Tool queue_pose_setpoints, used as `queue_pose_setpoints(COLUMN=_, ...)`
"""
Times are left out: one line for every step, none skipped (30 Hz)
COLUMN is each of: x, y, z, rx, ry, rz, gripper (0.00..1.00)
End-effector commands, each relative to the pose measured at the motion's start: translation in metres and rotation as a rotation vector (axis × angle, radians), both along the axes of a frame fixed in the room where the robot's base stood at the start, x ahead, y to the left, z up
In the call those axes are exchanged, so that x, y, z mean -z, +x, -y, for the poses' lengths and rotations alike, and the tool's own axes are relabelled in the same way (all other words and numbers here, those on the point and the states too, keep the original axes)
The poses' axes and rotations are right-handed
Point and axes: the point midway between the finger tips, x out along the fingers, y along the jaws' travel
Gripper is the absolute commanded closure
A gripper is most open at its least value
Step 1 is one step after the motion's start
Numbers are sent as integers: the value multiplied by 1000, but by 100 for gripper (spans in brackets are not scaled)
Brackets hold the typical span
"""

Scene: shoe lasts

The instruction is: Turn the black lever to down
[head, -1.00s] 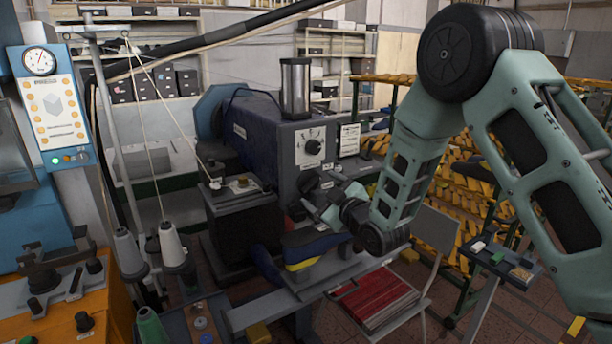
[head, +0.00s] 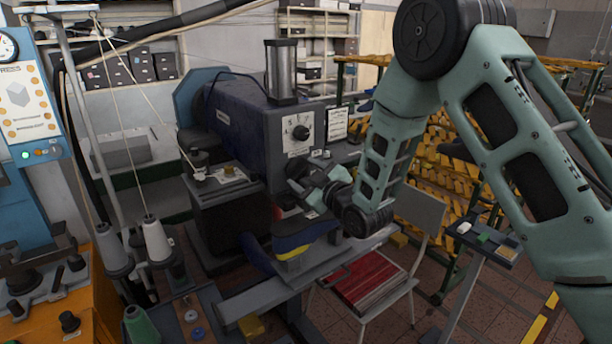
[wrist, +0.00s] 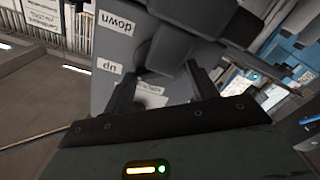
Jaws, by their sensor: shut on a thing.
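The black lever (wrist: 168,48) stands out from the grey machine panel in the wrist view. My gripper (wrist: 160,68) is closed on it, one finger on each side. Upside-down white labels reading "down" (wrist: 113,20) and "up" (wrist: 108,66) are on the panel beside it. In the head view my gripper (head: 312,192) is at the machine's front face, below the round dial. The lever is small and partly hidden by the gripper there, so its exact angle cannot be told.
The blue-grey machine (head: 240,120) carries a black dial knob (head: 300,133) above my gripper. A blue and yellow shoe last (head: 293,246) is just below. Thread cones (head: 157,238) stand at the left.

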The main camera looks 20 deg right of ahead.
Motion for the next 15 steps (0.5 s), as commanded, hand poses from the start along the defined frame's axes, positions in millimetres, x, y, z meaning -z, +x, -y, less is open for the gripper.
queue_pose_setpoints(x=1, y=0, z=0, rx=-1, ry=6, rz=-2, gripper=65)
queue_pose_setpoints(x=1, y=0, z=0, rx=-1, ry=11, rz=-3, gripper=65)
queue_pose_setpoints(x=2, y=0, z=0, rx=-1, ry=20, rz=-6, gripper=65)
queue_pose_setpoints(x=2, y=0, z=0, rx=-1, ry=29, rz=-9, gripper=65)
queue_pose_setpoints(x=3, y=0, z=0, rx=-1, ry=39, rz=-12, gripper=65)
queue_pose_setpoints(x=3, y=0, z=0, rx=-1, ry=54, rz=-17, gripper=65)
queue_pose_setpoints(x=3, y=0, z=0, rx=-1, ry=69, rz=-21, gripper=65)
queue_pose_setpoints(x=3, y=0, z=0, rx=-1, ry=84, rz=-26, gripper=65)
queue_pose_setpoints(x=4, y=0, z=1, rx=0, ry=109, rz=-33, gripper=65)
queue_pose_setpoints(x=5, y=0, z=0, rx=-1, ry=127, rz=-40, gripper=65)
queue_pose_setpoints(x=5, y=0, z=0, rx=-1, ry=149, rz=-47, gripper=65)
queue_pose_setpoints(x=5, y=0, z=0, rx=-1, ry=179, rz=-55, gripper=65)
queue_pose_setpoints(x=5, y=0, z=1, rx=0, ry=201, rz=-63, gripper=65)
queue_pose_setpoints(x=6, y=0, z=1, rx=0, ry=226, rz=-71, gripper=65)
queue_pose_setpoints(x=5, y=0, z=1, rx=-1, ry=262, rz=-82, gripper=65)
